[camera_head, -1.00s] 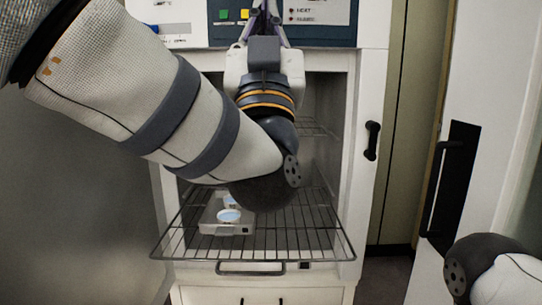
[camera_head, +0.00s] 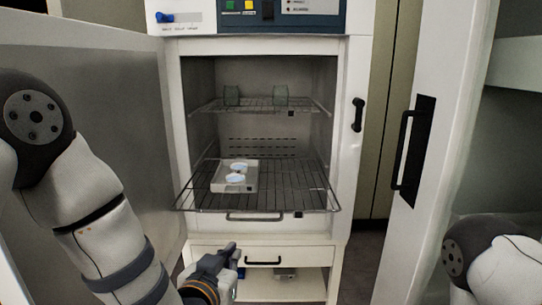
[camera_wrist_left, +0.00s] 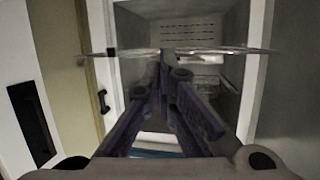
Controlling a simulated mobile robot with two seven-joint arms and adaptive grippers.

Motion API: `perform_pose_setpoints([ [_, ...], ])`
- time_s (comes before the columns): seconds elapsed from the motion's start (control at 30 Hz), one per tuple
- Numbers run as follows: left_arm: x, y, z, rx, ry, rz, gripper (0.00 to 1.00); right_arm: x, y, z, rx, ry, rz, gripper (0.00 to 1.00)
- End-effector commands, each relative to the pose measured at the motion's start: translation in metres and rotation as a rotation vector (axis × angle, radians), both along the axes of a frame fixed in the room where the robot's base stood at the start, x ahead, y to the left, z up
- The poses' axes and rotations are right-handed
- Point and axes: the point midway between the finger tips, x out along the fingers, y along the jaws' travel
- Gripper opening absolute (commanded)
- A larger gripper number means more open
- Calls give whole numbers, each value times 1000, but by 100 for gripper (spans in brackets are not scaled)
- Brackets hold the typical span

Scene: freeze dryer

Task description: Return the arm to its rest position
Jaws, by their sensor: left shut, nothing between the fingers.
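My left arm (camera_head: 95,200) comes down the left side of the head view. My left gripper (camera_head: 232,255) is low, in front of the drawer section of the freeze dryer (camera_head: 350,150), and apart from the shelves. It is shut and empty. In the left wrist view its fingers (camera_wrist_left: 168,90) point toward the open chamber. My right gripper is out of view; only part of my right arm (camera_head: 490,255) shows at the lower right.
The chamber is open. A pulled-out wire shelf (camera_head: 290,195) holds a white tray (camera_head: 220,184) with round white items. An upper shelf (camera_head: 262,104) holds two glass vessels. The open door (camera_head: 110,100) stands left. A white cabinet (camera_head: 440,120) stands right.

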Motion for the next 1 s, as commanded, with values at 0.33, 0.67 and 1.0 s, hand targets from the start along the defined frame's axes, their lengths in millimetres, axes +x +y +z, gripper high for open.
perform_pose_setpoints([
  [0.33,-237,96,-225,50,917,106,0,0,0,0,0,-1,0,40],
  [0.67,-405,145,-249,90,1403,235,0,0,0,0,0,-1,0,40],
  [1.0,-408,145,-249,91,1411,239,0,0,0,0,0,-1,0,40],
])
